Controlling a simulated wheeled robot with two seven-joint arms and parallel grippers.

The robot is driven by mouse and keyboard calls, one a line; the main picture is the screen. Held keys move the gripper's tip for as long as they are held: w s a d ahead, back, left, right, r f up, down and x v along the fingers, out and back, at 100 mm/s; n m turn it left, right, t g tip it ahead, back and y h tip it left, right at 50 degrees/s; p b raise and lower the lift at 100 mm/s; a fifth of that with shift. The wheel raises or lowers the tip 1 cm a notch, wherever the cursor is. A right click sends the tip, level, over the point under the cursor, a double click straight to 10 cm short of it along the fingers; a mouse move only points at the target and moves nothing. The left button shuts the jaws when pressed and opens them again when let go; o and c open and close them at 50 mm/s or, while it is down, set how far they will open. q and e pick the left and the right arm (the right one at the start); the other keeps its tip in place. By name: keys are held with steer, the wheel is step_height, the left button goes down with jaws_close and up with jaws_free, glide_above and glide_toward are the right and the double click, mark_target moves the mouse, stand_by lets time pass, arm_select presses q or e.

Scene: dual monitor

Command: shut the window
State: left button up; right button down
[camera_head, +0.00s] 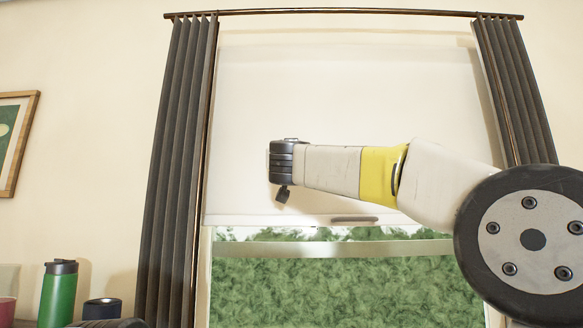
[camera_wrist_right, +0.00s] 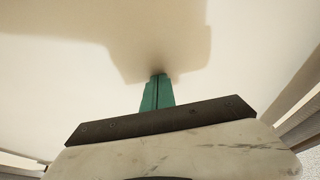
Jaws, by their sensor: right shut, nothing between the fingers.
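The window's cream panel (camera_head: 340,110), which could be a sash or a blind, covers the upper opening. It reaches down to a bottom edge with a small dark handle (camera_head: 355,219). Below it a gap shows green foliage (camera_head: 345,285) outside, crossed by a pale horizontal bar (camera_head: 335,248). My right arm crosses in front of the panel from the right. In the wrist view my right gripper's green fingers (camera_wrist_right: 157,80) are together and empty, pointing at a pale surface and close to their shadow; I cannot tell whether they touch. The fingers are hidden in the head view.
Dark curtains hang at the left (camera_head: 178,170) and right (camera_head: 515,95) of the window under a rod (camera_head: 340,12). A green tumbler (camera_head: 58,295) and a dark lidded cup (camera_head: 102,309) stand at lower left. A framed picture (camera_head: 15,140) hangs on the left wall.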

steer(key=r, duration=0.2)
glide_above(293, 196)
steer(key=s, duration=0.2)
steer(key=shift+f, duration=1.85)
step_height(293, 196, down, 9)
steer(key=shift+r, duration=0.3)
